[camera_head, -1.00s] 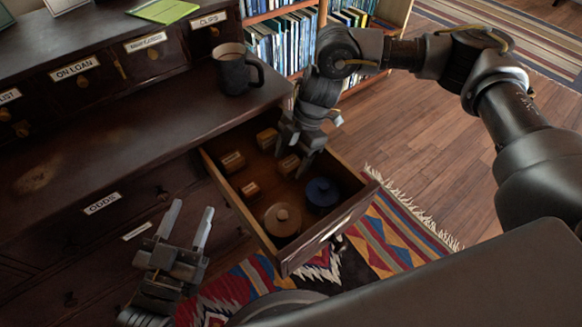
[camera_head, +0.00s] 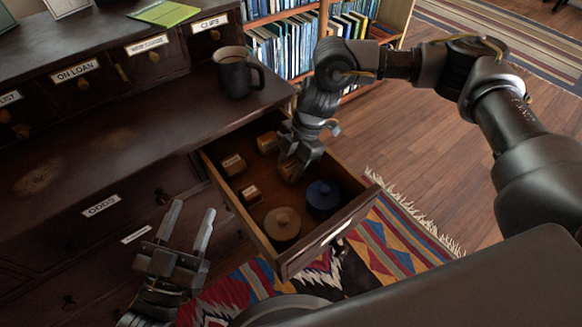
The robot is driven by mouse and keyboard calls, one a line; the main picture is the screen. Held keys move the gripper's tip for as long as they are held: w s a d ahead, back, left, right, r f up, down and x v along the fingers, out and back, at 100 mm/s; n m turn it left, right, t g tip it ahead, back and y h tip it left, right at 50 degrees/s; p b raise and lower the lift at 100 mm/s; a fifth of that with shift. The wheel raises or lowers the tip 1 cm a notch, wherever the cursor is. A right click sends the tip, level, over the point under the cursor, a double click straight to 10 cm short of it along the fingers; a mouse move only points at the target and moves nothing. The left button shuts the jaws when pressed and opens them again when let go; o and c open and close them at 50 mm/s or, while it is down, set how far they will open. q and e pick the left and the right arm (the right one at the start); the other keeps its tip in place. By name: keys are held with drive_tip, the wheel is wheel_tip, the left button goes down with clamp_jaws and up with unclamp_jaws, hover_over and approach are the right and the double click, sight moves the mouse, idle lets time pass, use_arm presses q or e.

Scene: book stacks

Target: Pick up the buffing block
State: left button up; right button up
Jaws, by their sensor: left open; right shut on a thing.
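An open drawer (camera_head: 355,212) holds several small tan wooden blocks with labels too small to read, so I cannot tell by text which is the buffing block. My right gripper (camera_head: 293,167) reaches down into the drawer's right part and is shut on one wooden block (camera_head: 288,172), mostly hidden by the fingers. Other blocks stand apart from it: one at the left (camera_head: 232,164), one at the back (camera_head: 267,142) and one nearer the front (camera_head: 251,195). My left gripper (camera_head: 192,222) is open and empty, outside the drawer in front of the cabinet.
A round tan lidded pot (camera_head: 282,224) and a blue one (camera_head: 323,196) sit in the drawer's front part, close to the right gripper. A dark mug (camera_head: 237,75) stands on the cabinet ledge above. A patterned rug (camera_head: 390,235) lies below the drawer.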

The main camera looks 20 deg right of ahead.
sight(290, 166)
drive_tip(key=shift+r, duration=0.35)
wheel_tip(290, 166, up, 8)
drive_tip(key=shift+r+p, duration=0.2)
drive_tip(key=shift+p, duration=0.95)
use_arm(q)
drive_tip(key=a+f+n+g+y, duration=0.1)
drive_tip(key=a+f+g+y, duration=0.3)
drive_tip(key=f, duration=0.4)
drive_tip(key=shift+w+a+n+y, duration=0.25)
drive_tip(key=shift+w+n+y, duration=0.05)
drive_tip(key=shift+w+y, duration=0.1)
use_arm(e)
drive_tip(key=shift+r, duration=0.45)
